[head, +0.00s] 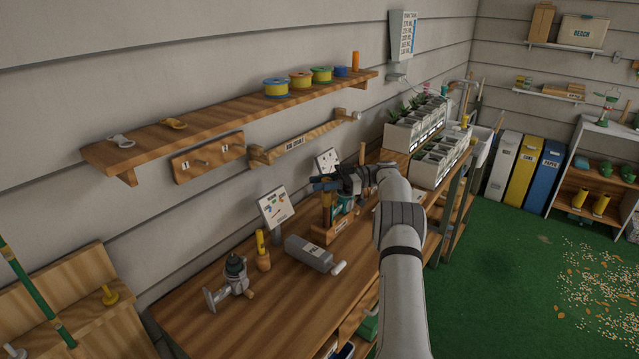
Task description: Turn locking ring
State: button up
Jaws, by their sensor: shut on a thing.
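My gripper (328,184) is over the workbench, at the upper part of a small device (342,208) with teal and brown parts on a wooden block (328,234). It is shut on a part of that device. The gripper and my wrist cover much of it, and the view is small. I cannot make out the locking ring or how far it is turned.
The wooden workbench (200,321) also holds a grey cylindrical body (308,253), a grey and dark tool (235,272), a yellow-handled tool (261,250) and a tilted picture card (275,206). Planter trays (440,160) stand behind my arm. A shelf (220,118) runs above.

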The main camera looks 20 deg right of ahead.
jog(key=shift+a+f, duration=0.1)
jog(key=shift+f, duration=0.05)
jog(key=o, duration=0.8)
jog(key=shift+s+a, duration=0.1)
jog(key=shift+s, duration=0.05)
jog(key=shift+o, duration=0.9)
jog(key=shift+r, duration=0.2)
notch_tip(320, 180, up, 10)
jog(key=b, duration=0.1)
